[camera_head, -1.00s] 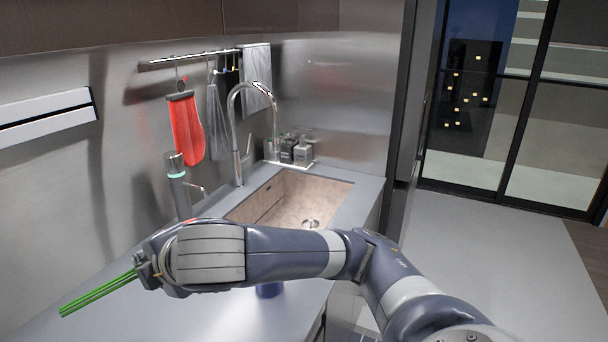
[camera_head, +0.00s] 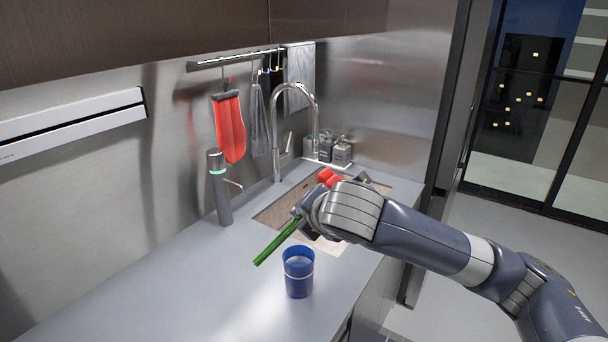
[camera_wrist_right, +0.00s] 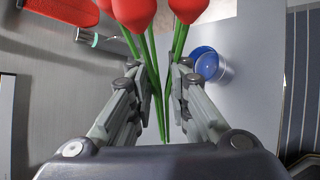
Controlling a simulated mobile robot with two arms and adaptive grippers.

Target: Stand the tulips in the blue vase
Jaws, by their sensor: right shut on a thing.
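My right gripper (camera_head: 308,217) is shut on the tulips, and its arm comes in from the right. The tulips' green stems (camera_head: 277,243) slant down to the left, with their lower ends in the air to the left of the vase and above the counter. Their red heads (camera_head: 328,177) show behind the gripper, over the sink side. In the right wrist view the stems (camera_wrist_right: 152,62) run between the fingers, with several red heads (camera_wrist_right: 134,12) at the top. The blue vase (camera_head: 299,273) stands upright on the counter, below the gripper; it also shows in the right wrist view (camera_wrist_right: 222,70). My left gripper is not in view.
The grey counter (camera_head: 190,290) is clear left of the vase. The sink (camera_head: 275,212) and its tall curved tap (camera_head: 279,140) lie behind. A grey cylinder with a green ring (camera_head: 219,188) stands by the wall. Soap bottles (camera_head: 333,150) stand in the corner.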

